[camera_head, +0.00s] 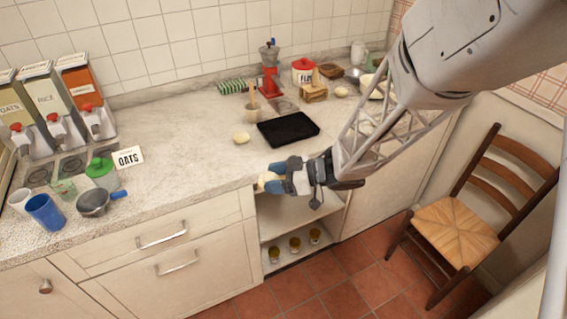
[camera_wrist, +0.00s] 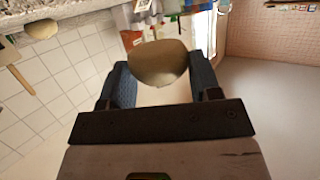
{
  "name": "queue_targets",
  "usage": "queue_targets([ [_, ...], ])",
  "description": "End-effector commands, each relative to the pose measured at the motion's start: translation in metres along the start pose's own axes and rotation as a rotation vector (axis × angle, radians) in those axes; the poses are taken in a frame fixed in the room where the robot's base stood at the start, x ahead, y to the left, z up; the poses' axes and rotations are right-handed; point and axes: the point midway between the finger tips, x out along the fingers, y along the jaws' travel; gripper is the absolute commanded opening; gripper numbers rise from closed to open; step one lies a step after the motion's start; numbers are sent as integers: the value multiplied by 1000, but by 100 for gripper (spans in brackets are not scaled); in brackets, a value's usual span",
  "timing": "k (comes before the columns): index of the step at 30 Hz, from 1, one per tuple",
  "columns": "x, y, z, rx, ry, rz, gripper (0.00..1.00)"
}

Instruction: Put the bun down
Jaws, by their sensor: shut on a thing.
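My gripper (camera_head: 273,178) is shut on a pale, rounded bun (camera_wrist: 158,62), with one blue finger on each side of it in the wrist view. In the head view only a small pale part of the bun (camera_head: 264,181) shows between the fingers. The gripper and bun appear at the counter's front edge, over the open shelf opening. The exact gap to the counter (camera_head: 190,150) cannot be told. A similar pale round piece (camera_head: 241,138) lies on the counter, left of a black tray (camera_head: 288,130).
Cups, a pan (camera_head: 94,203) and dispensers (camera_head: 45,110) crowd the left. Open counter lies between. Small jars (camera_head: 295,244) stand on the lower shelf; a chair (camera_head: 455,225) is at right.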

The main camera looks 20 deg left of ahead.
Motion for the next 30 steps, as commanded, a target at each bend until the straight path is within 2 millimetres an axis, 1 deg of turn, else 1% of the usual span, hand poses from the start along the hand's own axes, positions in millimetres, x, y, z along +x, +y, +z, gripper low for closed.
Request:
queue_targets([
  [8, 0, 2, 2, 3, 0, 8, 34],
  [11, -1, 7, 6, 10, 0, 28, 34],
  [14, -2, 15, 15, 22, -1, 64, 34],
  [17, -5, 27, 27, 40, 0, 119, 34],
  [20, -10, 43, 45, 66, -1, 196, 34],
  [24, -22, 67, 74, 106, -1, 325, 34],
  [30, -43, 95, 121, 165, -2, 512, 34],
])
